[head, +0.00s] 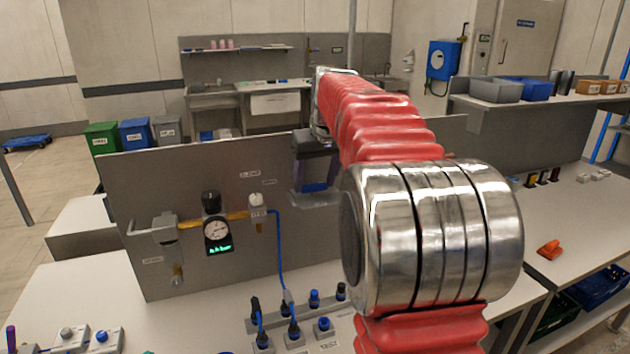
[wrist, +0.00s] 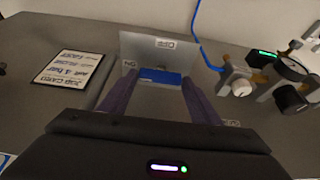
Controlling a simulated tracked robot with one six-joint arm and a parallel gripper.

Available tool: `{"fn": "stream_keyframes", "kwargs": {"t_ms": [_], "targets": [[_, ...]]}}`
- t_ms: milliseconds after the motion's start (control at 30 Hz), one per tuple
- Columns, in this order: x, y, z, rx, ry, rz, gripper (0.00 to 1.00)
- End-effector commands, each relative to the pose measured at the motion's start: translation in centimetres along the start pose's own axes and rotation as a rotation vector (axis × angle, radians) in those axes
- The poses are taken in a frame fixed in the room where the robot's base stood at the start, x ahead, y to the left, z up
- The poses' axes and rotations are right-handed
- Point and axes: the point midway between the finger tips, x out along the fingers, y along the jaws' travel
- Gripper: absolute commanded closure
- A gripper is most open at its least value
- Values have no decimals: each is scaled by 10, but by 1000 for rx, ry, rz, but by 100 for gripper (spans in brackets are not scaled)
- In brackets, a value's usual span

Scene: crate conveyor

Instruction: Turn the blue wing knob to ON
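The blue wing knob (wrist: 160,77) is a flat blue bar lying crosswise on a light grey plate (wrist: 138,45) in the wrist view. An OFF label (wrist: 163,43) is above it, and a smaller label at its left, by the left fingertip, seems to read ON. My gripper (wrist: 160,82) has its two purple fingers apart, one at each end of the bar. Whether they touch it cannot be made out. In the head view my gripper (head: 314,184) is at the upright grey panel (head: 190,180), and blue shows at its lower end.
The panel also carries a gauge (head: 216,232) with a black knob above it, a white knob (head: 256,200) and a blue hose (head: 279,250). A printed card (wrist: 70,68) is at the left in the wrist view. Sockets with plugs (head: 292,330) stand on the bench below.

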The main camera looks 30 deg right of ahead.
Motion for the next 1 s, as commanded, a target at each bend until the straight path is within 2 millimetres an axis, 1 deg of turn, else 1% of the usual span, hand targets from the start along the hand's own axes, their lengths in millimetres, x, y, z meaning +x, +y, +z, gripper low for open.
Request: {"fn": "stream_keyframes", "kwargs": {"t_ms": [33, 200, 467, 567, 667, 767, 1000], "targets": [[0, 0, 0, 0, 0, 0, 39], [0, 0, 0, 1, -1, 0, 27], [0, 0, 1, 1, -2, 0, 27], [-3, 0, 0, 1, -2, 0, 27], [-11, 0, 0, 1, 0, 1, 27], [-24, 0, 0, 1, 0, 1, 27], [-64, 0, 0, 1, 0, 1, 27]]}}
